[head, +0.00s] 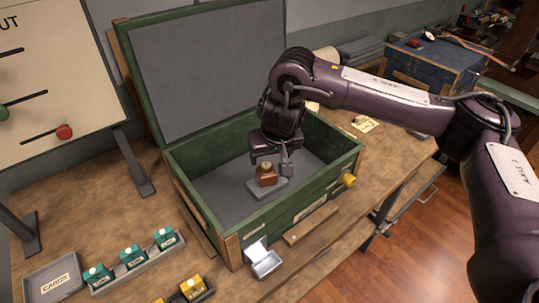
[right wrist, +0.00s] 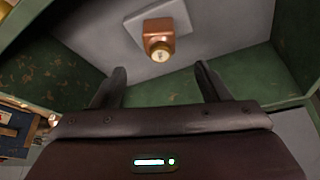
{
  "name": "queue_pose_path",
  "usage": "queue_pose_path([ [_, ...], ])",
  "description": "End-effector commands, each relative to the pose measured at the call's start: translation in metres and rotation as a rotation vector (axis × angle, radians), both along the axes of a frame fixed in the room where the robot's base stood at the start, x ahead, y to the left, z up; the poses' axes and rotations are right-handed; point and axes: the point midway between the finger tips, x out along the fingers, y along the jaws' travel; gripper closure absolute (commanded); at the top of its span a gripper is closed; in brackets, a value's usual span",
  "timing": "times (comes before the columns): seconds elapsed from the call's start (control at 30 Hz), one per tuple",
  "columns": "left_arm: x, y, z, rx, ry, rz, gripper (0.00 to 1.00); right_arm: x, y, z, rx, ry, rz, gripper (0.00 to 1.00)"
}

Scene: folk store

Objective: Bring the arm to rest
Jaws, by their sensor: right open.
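My right gripper (head: 270,162) hangs inside the open green case, its fingers pointing down. In the right wrist view the two fingers (right wrist: 160,82) are spread apart with nothing between them. My left gripper is in neither view.
The green case (head: 333,172) has walls around the gripper and a raised lid (head: 210,65) behind. A rack of green boxes (head: 133,257), a grey cards tray (head: 52,279) and a slider board (head: 50,70) stand to the left. A blue chest (head: 435,62) stands at the back right.

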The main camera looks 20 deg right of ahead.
Motion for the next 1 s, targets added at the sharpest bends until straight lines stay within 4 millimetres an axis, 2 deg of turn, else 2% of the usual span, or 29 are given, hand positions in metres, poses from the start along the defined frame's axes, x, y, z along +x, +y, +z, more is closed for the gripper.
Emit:
queue_pose_path([
  [0.57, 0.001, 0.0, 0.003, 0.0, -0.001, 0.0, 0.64, -0.002, 0.0, 0.006, -0.001, 0.0, -0.001, 0.31],
  [0.8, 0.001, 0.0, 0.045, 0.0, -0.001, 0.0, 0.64, -0.002, 0.0, 0.047, 0.0, 0.0, -0.001, 0.31],
  [1.0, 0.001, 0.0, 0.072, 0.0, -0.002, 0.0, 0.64, -0.002, 0.0, 0.074, -0.001, 0.0, 0.0, 0.31],
])
